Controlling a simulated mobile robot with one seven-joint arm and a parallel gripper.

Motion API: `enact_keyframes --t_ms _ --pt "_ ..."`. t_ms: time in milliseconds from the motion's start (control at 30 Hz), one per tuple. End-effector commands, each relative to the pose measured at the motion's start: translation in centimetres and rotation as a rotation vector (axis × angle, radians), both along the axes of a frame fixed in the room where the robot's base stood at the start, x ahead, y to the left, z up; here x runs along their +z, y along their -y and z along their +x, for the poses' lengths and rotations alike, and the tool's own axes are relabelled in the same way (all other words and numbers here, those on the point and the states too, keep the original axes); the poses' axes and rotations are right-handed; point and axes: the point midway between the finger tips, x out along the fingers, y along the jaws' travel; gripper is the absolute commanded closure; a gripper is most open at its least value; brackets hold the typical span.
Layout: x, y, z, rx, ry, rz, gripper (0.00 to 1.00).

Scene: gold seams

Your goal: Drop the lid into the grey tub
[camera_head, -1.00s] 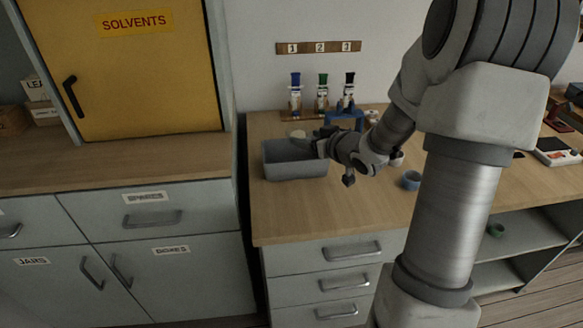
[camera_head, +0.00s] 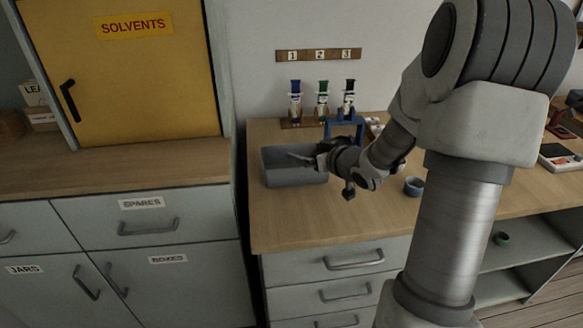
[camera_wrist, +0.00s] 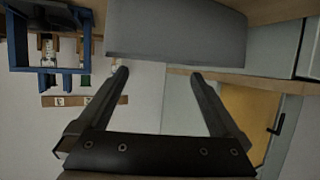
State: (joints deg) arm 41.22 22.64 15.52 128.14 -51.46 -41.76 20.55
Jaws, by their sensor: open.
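The grey tub (camera_head: 295,179) stands on the wooden counter, near its left end. My gripper (camera_head: 301,157) is over the tub's right side, its fingers pointing left across the opening. In the wrist view, my gripper (camera_wrist: 160,75) is open, with nothing between its fingers. The tub's grey wall (camera_wrist: 176,40) lies beyond the fingertips there. I cannot make out the lid in either present view. The inside of the tub is mostly hidden by its walls and my gripper.
A small blue-grey cup (camera_head: 414,187) stands to the right. The counter front (camera_head: 300,222) is clear. A yellow cabinet (camera_head: 120,85) rises at left.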

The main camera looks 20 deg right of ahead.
Motion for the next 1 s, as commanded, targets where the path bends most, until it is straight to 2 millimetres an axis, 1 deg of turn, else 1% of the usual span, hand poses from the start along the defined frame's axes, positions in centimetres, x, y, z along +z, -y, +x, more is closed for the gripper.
enact_keyframes --t_ms 167,267,600,700,833,1000 --pt "1.0 0.5 -1.7 -0.004 -0.001 -0.002 0.00" --pt "1.9 0.8 -3.7 -0.005 -0.002 -0.001 0.00" --pt "5.2 2.2 -11.3 -0.005 0.000 0.000 0.00" --pt "5.9 2.6 -13.1 -0.005 0.000 -0.001 0.00" --pt "6.2 2.9 -14.7 -0.003 0.001 -0.002 0.00" --pt "6.6 3.0 -15.6 -0.001 0.000 0.000 0.00"
